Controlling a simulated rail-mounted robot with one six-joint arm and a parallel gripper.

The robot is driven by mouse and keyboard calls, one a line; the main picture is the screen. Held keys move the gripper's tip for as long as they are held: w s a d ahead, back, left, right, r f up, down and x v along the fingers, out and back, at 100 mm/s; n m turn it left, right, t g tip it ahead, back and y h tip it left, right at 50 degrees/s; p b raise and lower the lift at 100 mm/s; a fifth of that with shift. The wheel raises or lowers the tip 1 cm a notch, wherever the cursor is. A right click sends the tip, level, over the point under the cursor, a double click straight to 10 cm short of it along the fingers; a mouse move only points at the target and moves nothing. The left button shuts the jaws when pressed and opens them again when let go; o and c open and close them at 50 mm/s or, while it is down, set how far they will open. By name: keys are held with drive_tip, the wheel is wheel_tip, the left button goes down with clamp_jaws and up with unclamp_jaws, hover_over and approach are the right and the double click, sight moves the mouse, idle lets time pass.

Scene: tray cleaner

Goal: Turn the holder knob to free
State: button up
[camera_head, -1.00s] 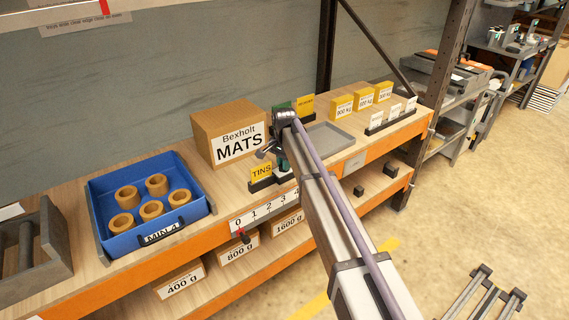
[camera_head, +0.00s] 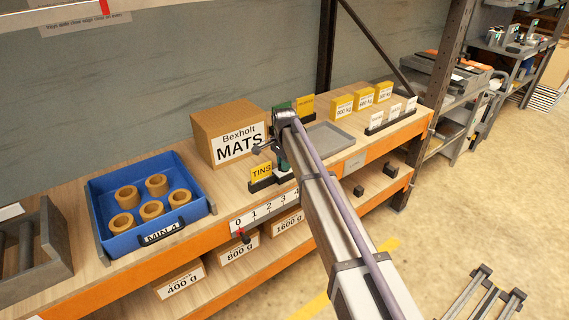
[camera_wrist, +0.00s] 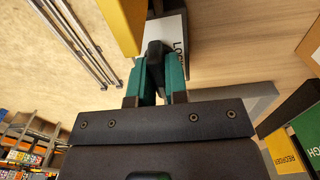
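My gripper (camera_wrist: 155,80) has two teal fingers, one on each side of a black knob (camera_wrist: 155,52). The knob fills the gap between them, and the fingers appear closed on it. A pale plate (camera_wrist: 177,35) with dark lettering, partly hidden and starting "LO", lies just behind the knob. In the head view my gripper is mostly hidden by my wrist, near the yellow TINS sign (camera_head: 261,171) on the bench. The knob cannot be made out in the head view.
A yellow block (camera_wrist: 122,22) stands close to the left finger. A brown MATS box (camera_head: 228,133), a blue bin (camera_head: 104,203) with several rings, and a grey tray (camera_head: 345,141) stand on the bench. Yellow and green signs (camera_wrist: 284,150) are at the wrist view's right.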

drive_tip(key=o, duration=0.5)
drive_tip(key=shift+c, duration=0.2)
drive_tip(key=shift+r, duration=0.1)
wheel_tip(320, 180, up, 11)
drive_tip(key=p, duration=1.1)
drive_tip(key=shift+f, duration=0.2)
drive_tip(key=s+d+n, duration=0.3)
drive_tip(key=s+d, duration=0.4)
drive_tip(key=s, duration=0.4)
drive_tip(key=s+d+n, duration=0.3)
drive_tip(key=s+d, duration=0.5)
drive_tip(key=s, duration=0.4)
drive_tip(key=s+d+n, duration=0.4)
drive_tip(key=s+d, duration=0.4)
drive_tip(key=s, duration=0.4)
drive_tip(key=shift+d, duration=0.2)
